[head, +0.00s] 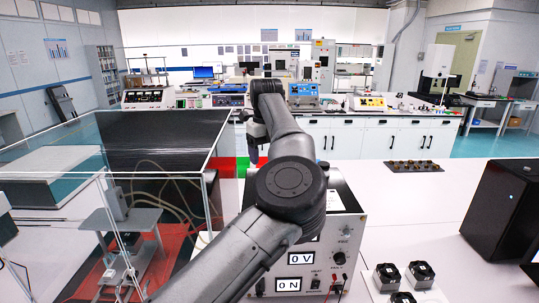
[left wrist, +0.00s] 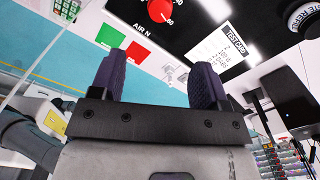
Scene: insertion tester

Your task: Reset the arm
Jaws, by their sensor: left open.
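My left arm (head: 290,190) reaches up and forward across the middle of the head view. My left gripper (head: 254,158) hangs at its far end, small and partly hidden behind the arm. In the left wrist view my left gripper (left wrist: 158,75) has two dark purple fingers set wide apart, with nothing between them. Beyond the fingers are a red square (left wrist: 137,52), a green square (left wrist: 110,36) and a red knob (left wrist: 160,10) on a panel. My right gripper is in neither view.
A white instrument box with displays (head: 295,258) stands behind my arm. A clear-walled enclosure (head: 150,125) with tubing is at left. A black box (head: 505,205), several small black square units (head: 420,272) and a dark tray (head: 412,166) sit on the white bench at right.

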